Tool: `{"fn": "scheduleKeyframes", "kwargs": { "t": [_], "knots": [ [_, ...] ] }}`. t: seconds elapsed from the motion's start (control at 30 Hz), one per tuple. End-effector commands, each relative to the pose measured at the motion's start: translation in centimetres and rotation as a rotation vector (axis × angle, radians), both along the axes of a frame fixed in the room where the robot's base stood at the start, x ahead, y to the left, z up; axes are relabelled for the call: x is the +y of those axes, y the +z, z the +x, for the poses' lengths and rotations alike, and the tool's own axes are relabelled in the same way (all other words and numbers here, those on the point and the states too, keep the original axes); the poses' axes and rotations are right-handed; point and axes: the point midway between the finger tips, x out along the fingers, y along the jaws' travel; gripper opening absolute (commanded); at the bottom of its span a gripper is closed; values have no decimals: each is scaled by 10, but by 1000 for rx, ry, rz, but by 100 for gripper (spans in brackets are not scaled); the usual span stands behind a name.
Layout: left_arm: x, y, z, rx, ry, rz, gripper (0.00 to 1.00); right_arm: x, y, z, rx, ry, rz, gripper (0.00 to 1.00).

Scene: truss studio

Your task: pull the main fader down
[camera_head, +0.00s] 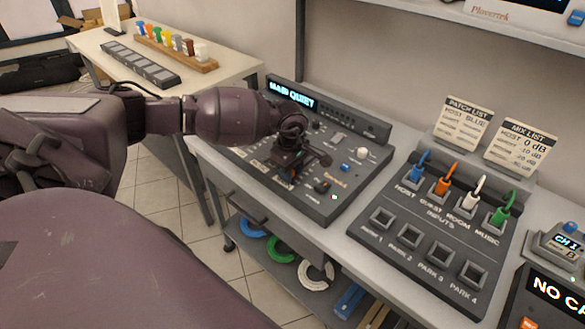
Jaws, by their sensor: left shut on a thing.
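The mixer (337,188) stands on the grey desk, with a lit display (291,95) reading "MAIN QUIET" along its back. My left arm comes in from the left, and my left gripper (291,170) points down onto the mixer's front middle part. It is shut on the main fader's cap, which is mostly hidden by the dark fingers. Other fader caps (322,186) show close to the gripper. My right gripper is not in view.
Right of the mixer is a patch box (384,270) with blue, orange, white and green plugs and several empty park sockets. Two cards (463,125) stand behind it. A side table (94,47) holds a rack of coloured pieces. Cable coils lie on the shelf below.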

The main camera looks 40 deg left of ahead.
Motion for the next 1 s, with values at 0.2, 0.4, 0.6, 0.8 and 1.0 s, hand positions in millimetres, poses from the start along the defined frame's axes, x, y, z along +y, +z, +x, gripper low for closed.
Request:
{"fn": "scheduleKeyframes", "kwargs": {
  "t": [0.2,0.4,0.6,0.8,1.0],
  "knots": [
    [0,-2,-2,7,0,2,57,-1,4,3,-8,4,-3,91],
    [0,-1,-1,5,0,0,57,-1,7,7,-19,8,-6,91],
    [0,9,0,2,-1,1,57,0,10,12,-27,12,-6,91],
    [1,42,0,1,0,1,57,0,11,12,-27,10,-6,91],
    [1,77,-1,4,0,1,57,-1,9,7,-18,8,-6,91]
  ]
}}
